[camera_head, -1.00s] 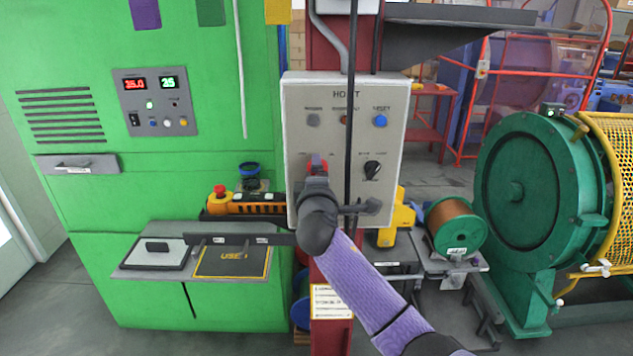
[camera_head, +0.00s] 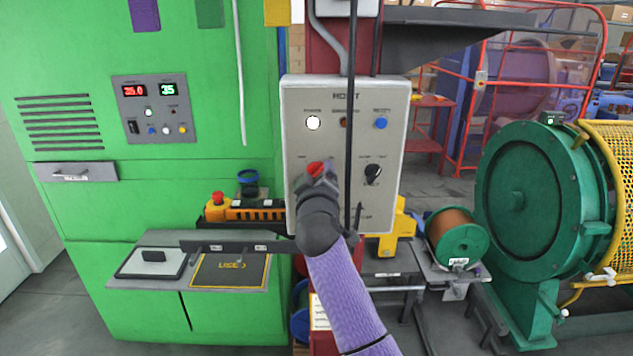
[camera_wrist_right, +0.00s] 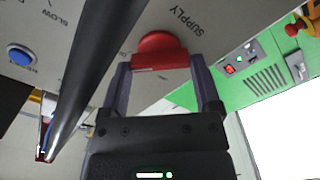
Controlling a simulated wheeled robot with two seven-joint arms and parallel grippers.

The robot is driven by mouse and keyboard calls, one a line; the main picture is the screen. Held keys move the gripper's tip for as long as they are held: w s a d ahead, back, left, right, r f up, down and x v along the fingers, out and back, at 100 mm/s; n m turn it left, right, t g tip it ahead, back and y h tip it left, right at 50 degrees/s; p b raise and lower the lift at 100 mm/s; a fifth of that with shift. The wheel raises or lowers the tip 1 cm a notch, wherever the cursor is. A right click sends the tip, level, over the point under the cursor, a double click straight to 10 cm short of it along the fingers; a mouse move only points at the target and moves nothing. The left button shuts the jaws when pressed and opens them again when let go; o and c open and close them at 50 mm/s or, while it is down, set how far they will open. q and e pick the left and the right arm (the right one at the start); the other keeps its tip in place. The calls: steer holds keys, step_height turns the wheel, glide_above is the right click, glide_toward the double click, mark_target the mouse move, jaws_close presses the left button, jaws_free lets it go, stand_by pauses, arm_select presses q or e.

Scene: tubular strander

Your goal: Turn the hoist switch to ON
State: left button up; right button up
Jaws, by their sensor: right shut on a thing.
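The grey hoist panel (camera_head: 330,98) is fixed to a red column. Its red switch (camera_head: 314,168) sits at the lower left of the panel, partly hidden by my right gripper (camera_head: 319,180). In the right wrist view the red switch (camera_wrist_right: 161,50) lies between the two fingers of my right gripper (camera_wrist_right: 161,72), which is shut on it, beside the word SUPPLY. The lamp (camera_head: 313,123) above the switch is bright white. The switch's position marks are too small or hidden to read. My left gripper is not in view.
A black knob (camera_head: 373,172) and a blue button (camera_head: 381,123) are on the panel's right side. A black cable (camera_head: 351,70) hangs in front of the panel, close to my right gripper. A yellow-orange pendant (camera_head: 245,212) lies to the left on the green cabinet's ledge.

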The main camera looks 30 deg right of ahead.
steer(key=shift+f+m, duration=0.15)
steer(key=shift+m, duration=0.15)
stand_by(0.4)
steer(key=o, duration=1.1)
steer(key=shift+c, duration=0.2)
steer(key=v, duration=1)
